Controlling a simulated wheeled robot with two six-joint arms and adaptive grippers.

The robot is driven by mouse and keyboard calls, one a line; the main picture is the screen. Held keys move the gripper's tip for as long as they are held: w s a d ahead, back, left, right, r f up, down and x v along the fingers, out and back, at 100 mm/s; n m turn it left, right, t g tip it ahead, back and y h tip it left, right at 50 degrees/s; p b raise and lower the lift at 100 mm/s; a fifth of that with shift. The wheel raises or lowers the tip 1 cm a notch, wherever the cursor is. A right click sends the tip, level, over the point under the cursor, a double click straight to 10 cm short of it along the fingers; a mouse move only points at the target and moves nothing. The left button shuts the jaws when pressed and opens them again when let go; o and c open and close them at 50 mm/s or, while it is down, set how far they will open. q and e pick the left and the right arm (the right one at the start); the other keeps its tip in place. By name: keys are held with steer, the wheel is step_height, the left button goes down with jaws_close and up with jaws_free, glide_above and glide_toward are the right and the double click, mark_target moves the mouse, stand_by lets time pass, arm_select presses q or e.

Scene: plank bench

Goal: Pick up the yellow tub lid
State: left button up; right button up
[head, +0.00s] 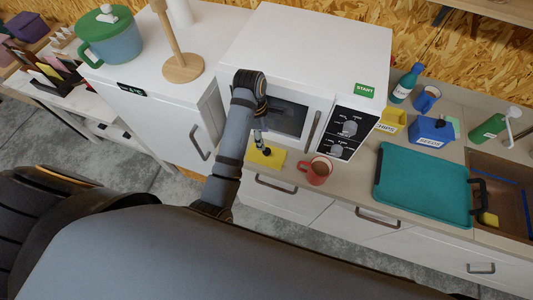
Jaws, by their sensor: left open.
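The yellow tub lid (274,162) looks like a flat yellow square on the counter in front of the white microwave, left of a red mug. My left arm reaches over the counter's front edge. My left gripper (263,150) is small and dark in this view, open, and pointing down at the lid, overlapping its upper left part. I cannot tell whether its fingers touch the lid. My right gripper is not in view.
The red mug (318,171) stands close right of the lid. The microwave (300,45) rises just behind. Further right are a yellow tub labelled chips (391,121), a blue box (432,132), a teal tray (420,185) and a sink (505,190).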

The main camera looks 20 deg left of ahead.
mark_target(267, 151)
arm_select(q)
steer(key=f, duration=0.4)
steer(key=shift+d+p, duration=0.3)
steer(key=shift+s+d+f+p, duration=0.1)
steer(key=shift+d+f+p, duration=0.1)
steer(key=shift+f+p, duration=0.4)
steer(key=shift+s+d+f+p, duration=0.1)
steer(key=shift+d+f+p, duration=0.05)
steer(key=shift+f+p, duration=0.45)
step_height(267, 151, down, 2)
steer(key=shift+d+f, duration=0.1)
steer(key=shift+f, duration=0.1)
steer(key=shift+w+f, duration=0.1)
steer(key=shift+f, duration=0.05)
jaws_close()
